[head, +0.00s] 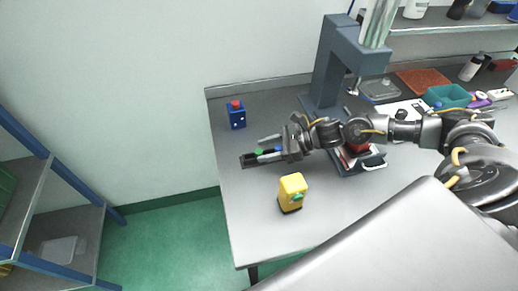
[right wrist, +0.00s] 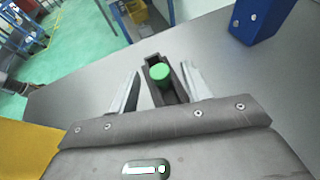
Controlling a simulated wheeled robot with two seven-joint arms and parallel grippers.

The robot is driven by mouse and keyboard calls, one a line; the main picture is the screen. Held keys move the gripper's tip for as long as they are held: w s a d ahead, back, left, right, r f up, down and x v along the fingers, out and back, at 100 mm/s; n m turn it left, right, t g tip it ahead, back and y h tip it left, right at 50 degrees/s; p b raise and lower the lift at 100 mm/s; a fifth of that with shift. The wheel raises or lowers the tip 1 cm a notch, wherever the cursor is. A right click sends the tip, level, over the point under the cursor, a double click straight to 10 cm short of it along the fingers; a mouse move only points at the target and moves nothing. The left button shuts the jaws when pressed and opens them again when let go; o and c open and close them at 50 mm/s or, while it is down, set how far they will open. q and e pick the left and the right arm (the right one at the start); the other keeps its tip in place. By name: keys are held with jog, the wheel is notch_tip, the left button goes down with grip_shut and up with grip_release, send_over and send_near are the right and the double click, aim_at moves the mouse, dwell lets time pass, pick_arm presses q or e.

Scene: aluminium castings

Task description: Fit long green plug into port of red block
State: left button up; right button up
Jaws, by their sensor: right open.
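A green plug (head: 259,152) sits in a narrow black holder (head: 247,160) on the table. In the right wrist view the plug's round green end (right wrist: 159,72) shows inside the black holder (right wrist: 154,94); its length is hidden. My right gripper (head: 262,148) is open, low over the table. In the right wrist view its fingers (right wrist: 161,69) stand on either side of the holder and plug, apart from the plug. A red thing (head: 359,148), perhaps the red block, is partly hidden behind my right arm, by the grey press stand; its port cannot be seen. My left gripper is not in view.
A blue block with a red top (head: 237,118) stands behind the gripper. A yellow block with a green part (head: 292,188) stands nearer the front. A grey press stand (head: 329,65) rises behind my arm. The table's left front is clear.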

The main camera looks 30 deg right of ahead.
jog(key=shift+w+a+f, duration=0.1)
jog(key=shift+a, duration=0.15)
jog(key=shift+c, duration=0.5)
grip_shut()
